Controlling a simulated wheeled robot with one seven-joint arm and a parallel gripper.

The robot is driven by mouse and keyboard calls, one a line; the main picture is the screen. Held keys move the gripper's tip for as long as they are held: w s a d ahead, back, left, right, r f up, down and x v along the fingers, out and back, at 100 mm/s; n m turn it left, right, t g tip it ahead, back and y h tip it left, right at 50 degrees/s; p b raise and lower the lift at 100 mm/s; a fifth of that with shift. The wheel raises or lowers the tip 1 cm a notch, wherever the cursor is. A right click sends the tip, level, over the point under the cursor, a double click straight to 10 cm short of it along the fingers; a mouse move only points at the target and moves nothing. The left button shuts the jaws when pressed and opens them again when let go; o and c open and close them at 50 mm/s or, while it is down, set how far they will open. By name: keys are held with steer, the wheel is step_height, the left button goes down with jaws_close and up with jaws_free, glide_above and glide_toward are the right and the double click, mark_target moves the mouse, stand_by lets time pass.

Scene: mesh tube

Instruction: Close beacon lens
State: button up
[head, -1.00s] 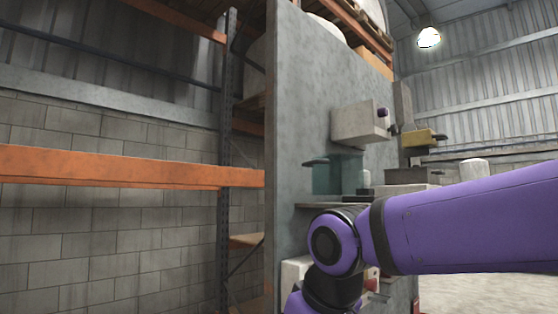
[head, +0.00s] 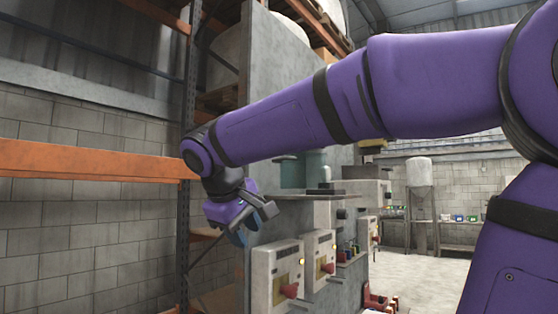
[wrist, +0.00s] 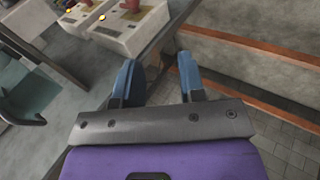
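No part is clearly marked as the beacon lens. A teal see-through box (head: 305,168) with a dark tab stands on a shelf of the grey wall in the head view, partly hidden behind my arm; it may be the lens, and whether it is open I cannot tell. My gripper (head: 246,230) hangs at the wall's left end, below and left of that box. In the wrist view my gripper (wrist: 158,62) has its two blue fingers apart with nothing between them.
Two pale control boxes (head: 275,280) (head: 319,261) with red levers and yellow lights are mounted below the shelf, right of my gripper. An orange rack beam (head: 90,160) runs at left. Open floor (head: 430,285) lies at right.

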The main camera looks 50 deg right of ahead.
mark_target(297, 171)
steer(key=w+d+r+m+g+h, duration=0.2)
steer(key=w+d+r+g+h, duration=0.3)
steer(key=r, duration=0.4)
steer(key=w+d+r+m+g+h, duration=0.2)
steer(key=w+d+r, duration=0.4)
steer(key=r, duration=0.3)
steer(key=shift+m+h, duration=0.3)
steer(key=x, duration=1)
steer(key=shift+d+r, duration=0.15)
steer(key=shift+d, duration=0.2)
jaws_close()
